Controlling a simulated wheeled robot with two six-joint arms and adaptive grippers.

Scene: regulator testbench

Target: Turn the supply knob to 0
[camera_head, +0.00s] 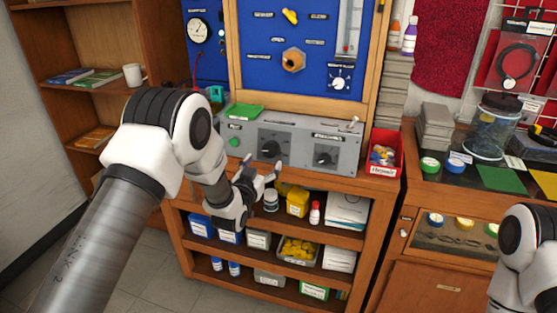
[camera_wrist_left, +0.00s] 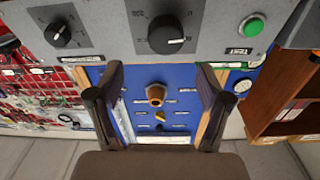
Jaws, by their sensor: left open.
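A grey control box (camera_head: 345,140) stands on the wooden bench and carries two black dial knobs. The larger knob (camera_head: 270,149) is left of the smaller knob (camera_head: 325,155). I cannot read which one is labelled supply. In the left wrist view, which looks upside down, the larger knob (camera_wrist_left: 166,34) is near the top middle and the smaller knob (camera_wrist_left: 57,35) is at the top left. My left gripper (camera_head: 263,172) is open and empty, just in front of and below the larger knob, apart from it. My right gripper is out of view.
A green button (camera_head: 234,142) is at the box's left end, and a toggle (camera_head: 353,121) is on top at the right. A red bin (camera_head: 383,160) stands right of the box. A blue gauge panel (camera_head: 260,70) rises behind. Shelves with bottles and bins lie below.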

